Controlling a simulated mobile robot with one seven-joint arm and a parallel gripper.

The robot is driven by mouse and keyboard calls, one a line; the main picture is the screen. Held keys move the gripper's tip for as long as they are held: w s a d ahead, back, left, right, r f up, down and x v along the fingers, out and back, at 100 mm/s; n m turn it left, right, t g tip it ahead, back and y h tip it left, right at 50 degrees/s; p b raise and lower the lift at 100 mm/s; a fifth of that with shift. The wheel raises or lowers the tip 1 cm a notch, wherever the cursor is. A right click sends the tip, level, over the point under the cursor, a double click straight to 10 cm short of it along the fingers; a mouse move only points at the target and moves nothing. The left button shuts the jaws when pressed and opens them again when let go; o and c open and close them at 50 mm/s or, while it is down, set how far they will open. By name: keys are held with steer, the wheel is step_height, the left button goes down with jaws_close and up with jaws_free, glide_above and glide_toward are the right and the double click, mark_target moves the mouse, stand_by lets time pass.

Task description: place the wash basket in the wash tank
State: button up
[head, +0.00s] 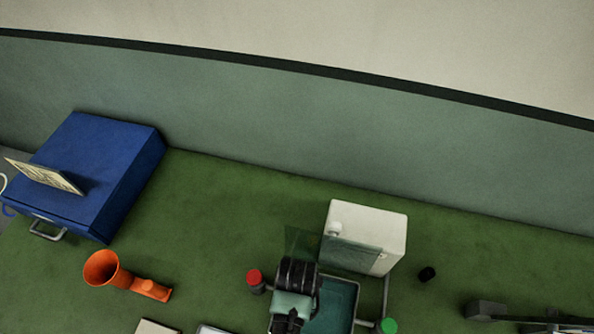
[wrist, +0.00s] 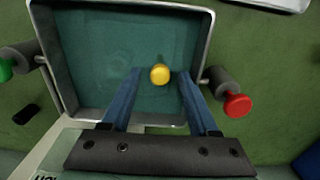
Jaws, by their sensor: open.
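The wash tank (wrist: 88,7) is a metal-rimmed basin with a teal inside, and part of it also shows in the head view (head: 340,305). My gripper (wrist: 159,73) is over the tank with its two blue fingers apart. A round yellow knob (wrist: 159,74) shows between the fingertips. I cannot tell what it is fixed to or how far below the fingers it is. No wash basket can be made out clearly in either view. In the head view my gripper and wrist hide part of the tank.
A red knob (head: 254,277) and a green knob (head: 387,326) stick out from opposite sides of the tank. A white box (head: 388,232) stands behind it. An orange funnel-shaped thing (head: 104,268) and a blue case (head: 100,175) are to the left. Green surface between case and box is clear.

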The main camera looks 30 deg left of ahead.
step_height(320, 180, up, 10)
steer(key=shift+r, duration=0.2)
stand_by(0.6)
